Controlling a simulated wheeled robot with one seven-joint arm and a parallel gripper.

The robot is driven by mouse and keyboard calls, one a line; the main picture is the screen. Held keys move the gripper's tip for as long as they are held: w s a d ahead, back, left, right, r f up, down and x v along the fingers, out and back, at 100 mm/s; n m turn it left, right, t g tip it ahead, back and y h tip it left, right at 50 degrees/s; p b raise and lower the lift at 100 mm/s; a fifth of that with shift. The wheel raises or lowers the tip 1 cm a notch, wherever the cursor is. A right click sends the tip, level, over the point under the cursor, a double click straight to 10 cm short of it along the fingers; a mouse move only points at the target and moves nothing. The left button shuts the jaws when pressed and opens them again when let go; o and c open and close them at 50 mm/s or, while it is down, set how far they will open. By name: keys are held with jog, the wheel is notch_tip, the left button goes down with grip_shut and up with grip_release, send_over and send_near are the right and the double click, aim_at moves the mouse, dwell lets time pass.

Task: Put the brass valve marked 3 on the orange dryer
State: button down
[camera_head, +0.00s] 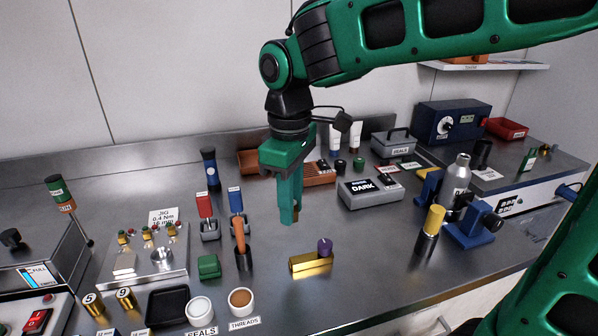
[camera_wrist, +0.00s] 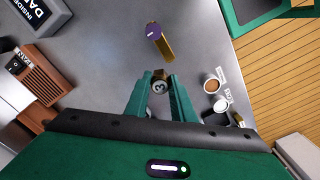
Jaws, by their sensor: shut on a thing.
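My gripper (camera_head: 289,219) is shut on the brass valve marked 3 and holds it above the bench, near the middle. In the wrist view the valve (camera_wrist: 160,83) sits between the fingertips with its dark, numbered end toward the camera. In the head view the fingers hide most of it.
A brass block (camera_head: 311,264) with a purple knob lies in front of my gripper. A grey box marked DARK (camera_head: 370,191) stands right of the dryer. Red- and blue-topped tools (camera_head: 205,206) stand to the left. Brass pieces marked 5 (camera_head: 94,306) and 9 (camera_head: 126,299) are front left.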

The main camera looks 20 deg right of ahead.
jog(key=shift+w+d, duration=0.15)
jog(key=shift+d, duration=0.2)
jog(key=w+r+n, duration=0.2)
jog(key=w+n, duration=0.1)
jog(key=w, duration=2.8)
jog(key=shift+n, duration=0.3)
jog(key=d+f, duration=0.2)
jog(key=d, duration=0.1)
jog(key=d+f, duration=0.2)
jog(key=d, duration=0.2)
jog(key=s+d+f, duration=0.1)
jog(key=d+f, duration=0.1)
jog(key=d, duration=0.1)
jog(key=shift+d+f, duration=0.2)
jog(key=shift+f, duration=2)
jog(key=c, duration=1.5)
grip_release()
